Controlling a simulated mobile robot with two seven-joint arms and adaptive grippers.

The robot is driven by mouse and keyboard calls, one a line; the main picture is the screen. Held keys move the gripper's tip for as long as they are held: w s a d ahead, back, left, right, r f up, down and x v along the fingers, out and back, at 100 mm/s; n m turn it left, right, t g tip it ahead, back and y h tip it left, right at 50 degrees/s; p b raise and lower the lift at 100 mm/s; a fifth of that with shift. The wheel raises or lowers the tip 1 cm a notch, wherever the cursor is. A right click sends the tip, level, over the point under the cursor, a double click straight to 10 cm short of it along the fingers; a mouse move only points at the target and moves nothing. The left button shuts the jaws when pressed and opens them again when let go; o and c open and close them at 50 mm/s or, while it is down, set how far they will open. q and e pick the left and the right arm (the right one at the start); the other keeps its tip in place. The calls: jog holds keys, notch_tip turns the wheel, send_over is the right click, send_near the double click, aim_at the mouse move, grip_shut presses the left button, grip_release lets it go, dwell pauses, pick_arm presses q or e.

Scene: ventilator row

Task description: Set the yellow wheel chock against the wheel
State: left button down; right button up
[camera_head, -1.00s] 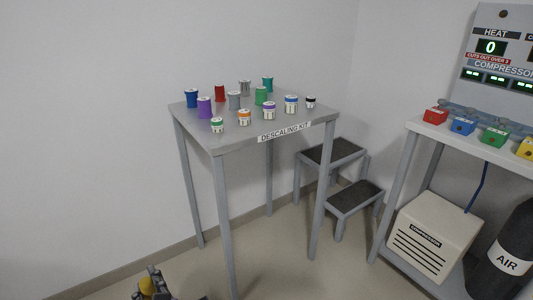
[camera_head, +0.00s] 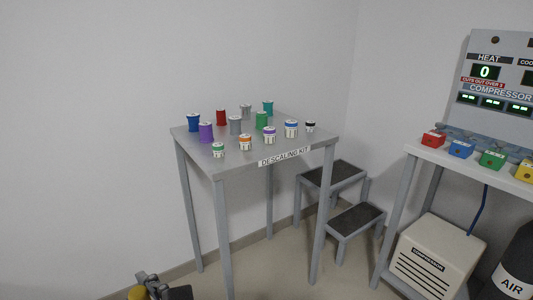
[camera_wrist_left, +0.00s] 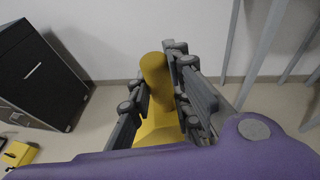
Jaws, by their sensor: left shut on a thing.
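The yellow wheel chock (camera_wrist_left: 155,72) is between the fingers of my left gripper (camera_wrist_left: 162,92) in the left wrist view. Its rounded upright part stands between them, and its wider yellow part shows below. The gripper is shut on it. In the head view, my left gripper (camera_head: 156,290) shows at the bottom edge with a bit of the yellow chock (camera_head: 137,293) beside it. Most of both is cut off there. No wheel can be made out. My right gripper is not in view.
A grey table (camera_head: 222,169) with several cans and jars stands ahead. Right of it are a two-step stool (camera_head: 355,219) and a bench with a compressor (camera_head: 432,262). The left wrist view shows a dark cabinet (camera_wrist_left: 38,75) and another yellow object (camera_wrist_left: 17,153) on the floor.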

pick_arm(q)
jog(key=shift+w+r+m+t+p, duration=0.15)
jog(key=shift+r+p, duration=0.25)
jog(key=shift+r, duration=0.1)
jog(key=shift+w+r+m+t+p, duration=0.1)
jog(key=shift+r+m+t+p, duration=0.05)
jog(key=shift+r+p, duration=0.25)
jog(key=w+r+m+t+h+p, duration=0.1)
jog(key=r+m+h+p, duration=0.3)
jog(key=r+p, duration=0.9)
jog(key=w+r+m+t+h+p, duration=0.2)
jog(key=r+m+h+p, duration=0.3)
jog(key=r+p, duration=0.8)
jog(key=t+h+p, duration=0.1)
jog(key=p, duration=0.5)
jog(key=shift+r+h+p, duration=0.3)
jog(key=shift+r, duration=0.1)
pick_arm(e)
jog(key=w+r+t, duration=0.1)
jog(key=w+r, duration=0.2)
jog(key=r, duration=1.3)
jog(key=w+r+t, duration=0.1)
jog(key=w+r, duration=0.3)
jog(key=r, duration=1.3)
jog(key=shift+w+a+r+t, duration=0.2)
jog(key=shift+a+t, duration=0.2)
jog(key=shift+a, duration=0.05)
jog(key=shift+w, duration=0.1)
